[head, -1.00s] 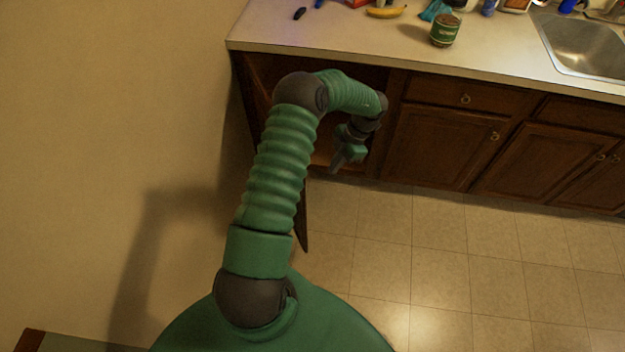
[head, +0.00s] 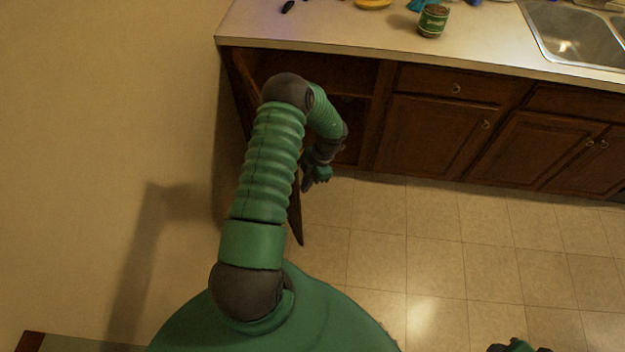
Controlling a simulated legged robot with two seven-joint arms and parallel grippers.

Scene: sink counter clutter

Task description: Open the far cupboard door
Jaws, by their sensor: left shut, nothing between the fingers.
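The far cupboard door (head: 296,222) is the dark wooden panel at the left end of the counter front. It stands swung out into the room, seen nearly edge-on, and my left arm covers much of it. The cupboard opening (head: 349,115) behind my arm shows a dark inside. My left gripper (head: 309,186) is shut and empty, pointing down just right of the door's visible part; I cannot tell whether it touches the door. A small part of my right gripper (head: 518,347) shows at the bottom edge, and its fingers are not clear.
On the counter (head: 330,35) stand a green-labelled can (head: 433,20) and a sink (head: 575,35). A wall (head: 110,120) bounds the left. The tiled floor (head: 400,240) is clear.

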